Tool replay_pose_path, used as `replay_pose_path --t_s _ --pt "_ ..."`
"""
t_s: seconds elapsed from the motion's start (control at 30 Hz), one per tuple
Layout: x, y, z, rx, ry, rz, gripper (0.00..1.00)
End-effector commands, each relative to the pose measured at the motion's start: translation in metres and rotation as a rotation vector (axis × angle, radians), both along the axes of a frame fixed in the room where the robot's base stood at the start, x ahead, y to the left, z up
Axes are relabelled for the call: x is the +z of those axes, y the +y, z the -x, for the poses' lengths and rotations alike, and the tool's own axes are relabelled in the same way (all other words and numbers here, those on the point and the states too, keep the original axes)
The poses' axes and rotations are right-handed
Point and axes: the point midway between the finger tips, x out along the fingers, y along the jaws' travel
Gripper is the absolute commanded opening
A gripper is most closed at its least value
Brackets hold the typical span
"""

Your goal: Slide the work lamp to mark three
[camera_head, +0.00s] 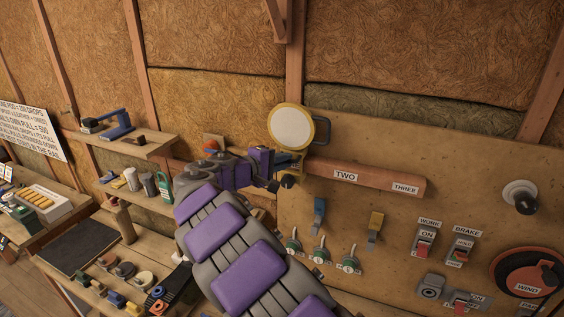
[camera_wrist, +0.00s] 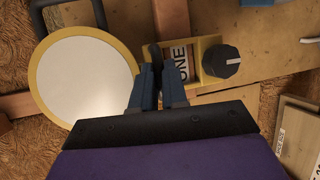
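The work lamp (camera_head: 291,126) is a round white disc with a yellow rim, at the left end of a wooden rail (camera_head: 330,171). In the wrist view the lamp (camera_wrist: 84,82) fills the left side. A yellow carriage (camera_wrist: 208,72) with a dark knob (camera_wrist: 219,61) sits to its right, by a label reading ONE (camera_wrist: 182,58). The rail also bears TWO (camera_head: 345,175) and THREE (camera_head: 405,188) farther right. My gripper (camera_wrist: 167,62) is at the carriage's left edge, its fingers a little apart with a narrow gap. I cannot tell whether they touch the carriage.
Below the rail are hanging blue and yellow levers (camera_head: 374,226) and several green-based switches (camera_head: 320,254). WORK and BRAKE switches (camera_head: 459,250) and a red WIND dial (camera_head: 527,275) are at right. Shelves with tools (camera_head: 125,145) stand at left. The rail right of the carriage looks clear.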

Motion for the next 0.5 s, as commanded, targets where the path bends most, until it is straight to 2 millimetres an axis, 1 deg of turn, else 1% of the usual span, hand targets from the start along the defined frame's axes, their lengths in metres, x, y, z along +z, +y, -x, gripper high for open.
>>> replay_pose_path --t_s 0.03,0.1,0.5 --pt "-0.0014 0.0 0.0002 -0.001 0.002 0.0 0.04" --pt "-0.0016 0.0 0.0002 -0.001 0.003 -0.001 0.0" --pt "-0.0031 0.0 0.0004 -0.002 0.006 -0.001 0.0"
